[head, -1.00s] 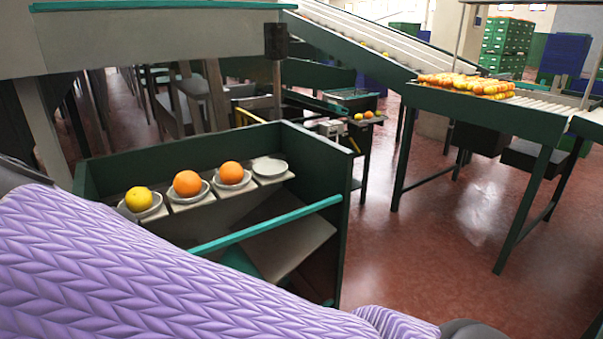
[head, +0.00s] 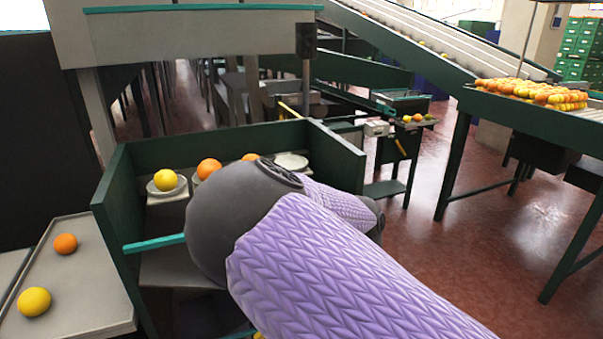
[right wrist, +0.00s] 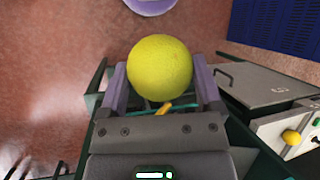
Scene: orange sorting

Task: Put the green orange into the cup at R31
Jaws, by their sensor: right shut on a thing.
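My right gripper (right wrist: 161,84) is shut on a round yellow fruit (right wrist: 160,68), which sits between the two fingers in the right wrist view. No fruit I see looks plainly green. In the head view my right arm covers the gripper. The sorting bin (head: 220,133) has a row of cups along its back. The leftmost cup (head: 153,191) holds a yellow fruit (head: 166,180). The two cups beside it hold orange fruits (head: 208,168), partly hidden by my arm. The rightmost cup (head: 291,162) looks empty. I can read no R31 label. My left gripper is not in view.
A grey tray (head: 95,297) at the left carries an orange fruit (head: 65,244) and a yellow fruit (head: 34,301). A teal bar (head: 153,244) crosses the bin's front. A conveyor table (head: 480,101) piled with fruit stands at the right. Red floor is open between.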

